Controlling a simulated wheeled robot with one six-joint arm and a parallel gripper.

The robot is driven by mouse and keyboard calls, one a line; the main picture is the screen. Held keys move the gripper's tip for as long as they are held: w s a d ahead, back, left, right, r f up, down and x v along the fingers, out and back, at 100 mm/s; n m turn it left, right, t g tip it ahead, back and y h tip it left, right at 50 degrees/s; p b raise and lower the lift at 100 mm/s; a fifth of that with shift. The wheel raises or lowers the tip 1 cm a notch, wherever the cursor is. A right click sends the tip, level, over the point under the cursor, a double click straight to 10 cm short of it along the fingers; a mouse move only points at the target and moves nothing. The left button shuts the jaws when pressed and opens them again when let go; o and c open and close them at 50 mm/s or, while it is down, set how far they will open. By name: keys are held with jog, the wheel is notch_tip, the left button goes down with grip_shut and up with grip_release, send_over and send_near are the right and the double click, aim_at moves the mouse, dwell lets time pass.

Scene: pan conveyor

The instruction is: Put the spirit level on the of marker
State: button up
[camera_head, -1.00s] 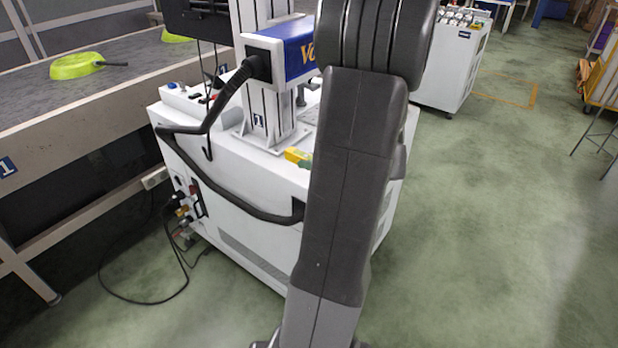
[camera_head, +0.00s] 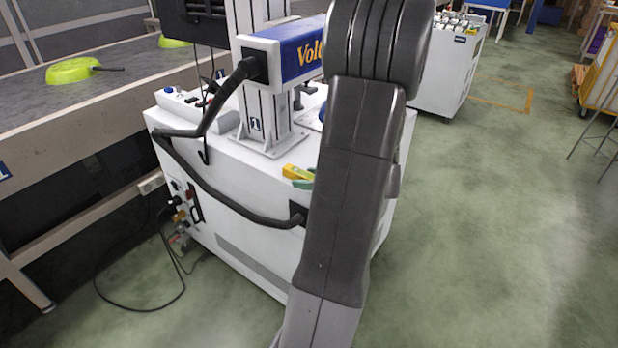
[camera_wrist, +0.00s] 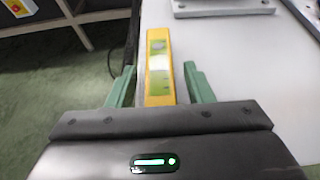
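The spirit level (camera_head: 292,170) is a small yellow bar with green on it, at the front edge of the white top of the marker (camera_head: 225,165). My arm partly hides it in the head view. In the wrist view the spirit level (camera_wrist: 158,62) points away from me, along the edge of the white surface. My gripper (camera_wrist: 160,85) is open, one green finger on each side of the level, with a gap visible on both sides. Whether the level rests fully on the top cannot be told.
A black hose handle (camera_head: 215,190) runs along the marker's front. The marker's column (camera_head: 262,110) stands behind the level. A conveyor (camera_head: 105,100) with green pans (camera_head: 70,71) is at the left.

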jog(key=shift+r, duration=0.3)
jog(key=p+v, duration=0.2)
jog(key=v, duration=1)
